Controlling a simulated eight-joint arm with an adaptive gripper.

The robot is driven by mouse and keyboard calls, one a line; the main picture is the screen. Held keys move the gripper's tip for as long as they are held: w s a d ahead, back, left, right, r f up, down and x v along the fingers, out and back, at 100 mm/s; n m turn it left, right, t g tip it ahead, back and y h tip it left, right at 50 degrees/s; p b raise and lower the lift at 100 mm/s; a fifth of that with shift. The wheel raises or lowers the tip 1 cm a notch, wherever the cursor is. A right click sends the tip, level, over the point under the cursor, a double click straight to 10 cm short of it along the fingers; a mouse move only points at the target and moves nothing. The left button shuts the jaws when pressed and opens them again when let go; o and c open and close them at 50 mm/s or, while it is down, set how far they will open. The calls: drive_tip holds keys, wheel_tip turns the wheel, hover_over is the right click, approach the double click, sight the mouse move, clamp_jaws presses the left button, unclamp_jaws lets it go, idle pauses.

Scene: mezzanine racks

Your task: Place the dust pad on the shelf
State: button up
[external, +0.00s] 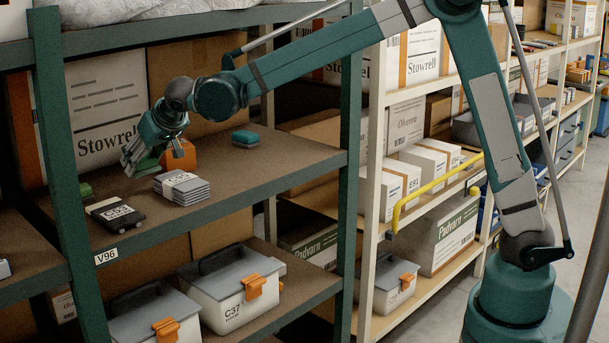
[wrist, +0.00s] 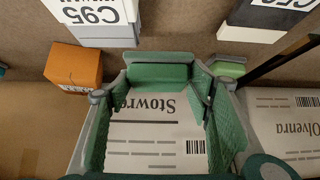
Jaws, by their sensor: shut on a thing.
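My gripper (external: 138,162) hangs over the upper brown shelf (external: 255,172) of the green rack. In the wrist view its two fingers (wrist: 158,84) are shut on a green block-shaped pad (wrist: 157,74), which I take for the dust pad. The pad lies across between the fingertips, and the fingers partly hide its ends. In the external view it is mostly hidden by the fingers. It seems held above the shelf, but the exact gap cannot be told.
On the shelf are a strapped stack of grey sheets (external: 182,187), a black C55 case (external: 115,213), an orange box (wrist: 75,68), a teal pad (external: 245,138) and a small green item (wrist: 228,67). A Stowrell carton (external: 105,95) stands behind. The shelf's right part is bare. A rack post (external: 65,160) stands left.

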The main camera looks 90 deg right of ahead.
sight(148, 171)
drive_tip(key=shift+s+a, duration=1.75)
drive_tip(key=shift+a, duration=0.05)
